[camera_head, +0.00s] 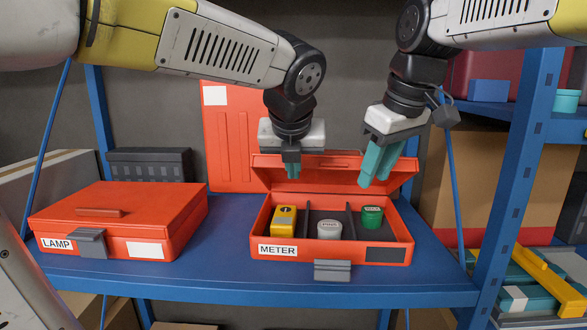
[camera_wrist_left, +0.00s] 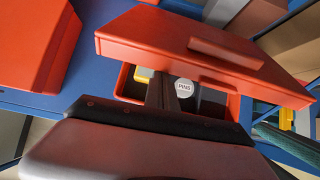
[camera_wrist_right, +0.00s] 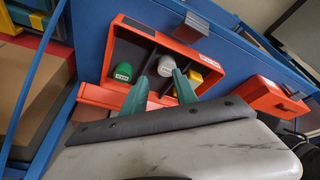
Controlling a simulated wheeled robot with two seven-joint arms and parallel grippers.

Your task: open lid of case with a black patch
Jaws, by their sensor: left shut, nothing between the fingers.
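The METER case (camera_head: 330,262) is red and stands on the blue shelf, with a black patch (camera_head: 385,254) on its front right. Its lid (camera_head: 345,175) is raised and tilted over the back of the case. The lid's handle side shows in the left wrist view (camera_wrist_left: 200,55). Inside are a yellow item (camera_head: 284,219), a white round container (camera_head: 329,229) and a green one (camera_head: 372,216). My left gripper (camera_head: 292,172) is shut and empty at the lid's left part; contact is unclear. My right gripper (camera_head: 375,180) is open and empty near the lid's right part.
A closed red LAMP case (camera_head: 130,215) with a white patch stands to the left. Another red panel (camera_head: 232,130) stands upright behind. A dark grey box (camera_head: 150,164) is at the back left. A blue post (camera_head: 510,170) bounds the right side.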

